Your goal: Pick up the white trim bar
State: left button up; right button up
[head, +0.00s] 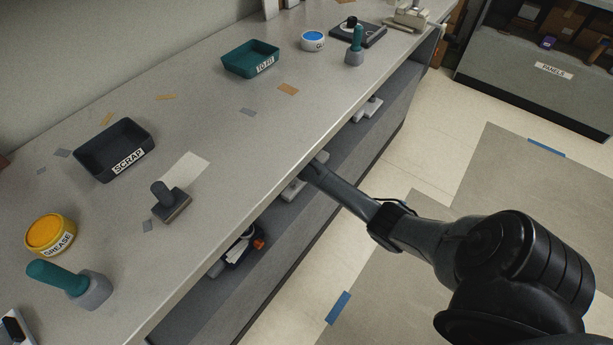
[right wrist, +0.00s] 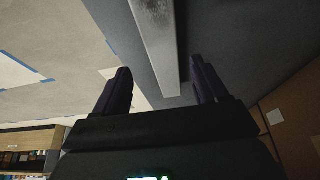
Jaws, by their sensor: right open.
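In the right wrist view a long pale grey-white bar (right wrist: 158,45), which looks like the white trim bar, runs from the top edge to an end between my fingers. My right gripper (right wrist: 158,88) is open, one finger on each side of the bar's near end, with visible gaps. I cannot tell its height over the bar. In the head view my right arm reaches in under the counter's front edge, and its gripper is mostly hidden there. A pale piece (head: 292,190) shows on the lower shelf beside it. My left gripper is not in view.
The counter (head: 225,120) overhangs the lower shelf (head: 190,318). Pale parts (head: 368,108) lie farther along the shelf, and a dark item with an orange end (head: 243,243) lies nearer.

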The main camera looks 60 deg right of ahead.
jog(key=x, duration=0.1)
jog(key=b+x, duration=0.2)
jog(key=shift+w+d+f, duration=0.1)
jog(key=shift+w+d, duration=0.15)
jog(key=shift+d, duration=0.05)
jog(key=shift+b+x, duration=0.3)
jog(key=shift+x, duration=0.5)
jog(key=shift+c, duration=0.4)
jog(key=c, duration=1.2)
